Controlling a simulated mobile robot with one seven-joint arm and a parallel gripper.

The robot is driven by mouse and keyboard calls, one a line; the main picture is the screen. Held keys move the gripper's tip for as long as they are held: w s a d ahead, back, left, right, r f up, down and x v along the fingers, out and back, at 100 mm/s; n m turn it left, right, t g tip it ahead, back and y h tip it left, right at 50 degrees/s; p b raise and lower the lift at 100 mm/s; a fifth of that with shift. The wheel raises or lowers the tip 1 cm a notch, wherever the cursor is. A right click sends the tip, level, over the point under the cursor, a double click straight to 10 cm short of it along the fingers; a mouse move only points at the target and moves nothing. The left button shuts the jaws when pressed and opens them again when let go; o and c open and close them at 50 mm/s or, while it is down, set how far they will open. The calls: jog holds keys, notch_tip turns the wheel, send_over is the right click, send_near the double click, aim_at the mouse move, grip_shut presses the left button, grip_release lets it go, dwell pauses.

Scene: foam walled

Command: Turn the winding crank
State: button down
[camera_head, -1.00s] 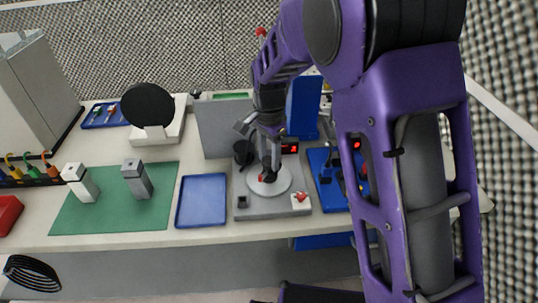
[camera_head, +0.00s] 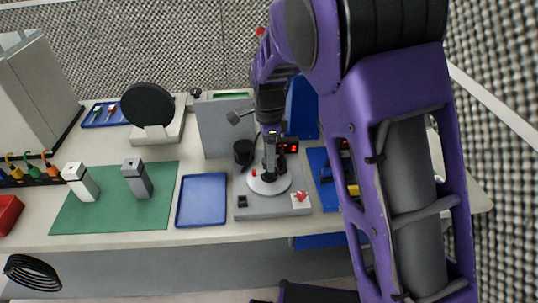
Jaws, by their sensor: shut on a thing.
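A grey winding unit (camera_head: 272,208) sits on the bench right of the blue tray. On its top is a round white disc (camera_head: 268,187), with a small red spot (camera_head: 254,173) near its left edge. My gripper (camera_head: 270,174) reaches down over the disc from behind. It is shut on a dark upright part at the disc, which I take to be the crank handle. The fingers hide most of the crank, so its arm and exact angle cannot be made out.
A black cylinder (camera_head: 243,150) and a red-lit display (camera_head: 288,148) stand close behind the disc. A red button (camera_head: 301,196) is at the unit's front right. A blue tray (camera_head: 202,203) lies left, and a blue panel (camera_head: 322,171) right, partly behind my arm.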

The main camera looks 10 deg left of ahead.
jog(key=shift+m, duration=2.1)
jog(key=shift+m, duration=0.6)
jog(key=shift+c, duration=1.7)
grip_release()
notch_tip(320, 180, up, 18)
jog(key=shift+f, duration=0.25)
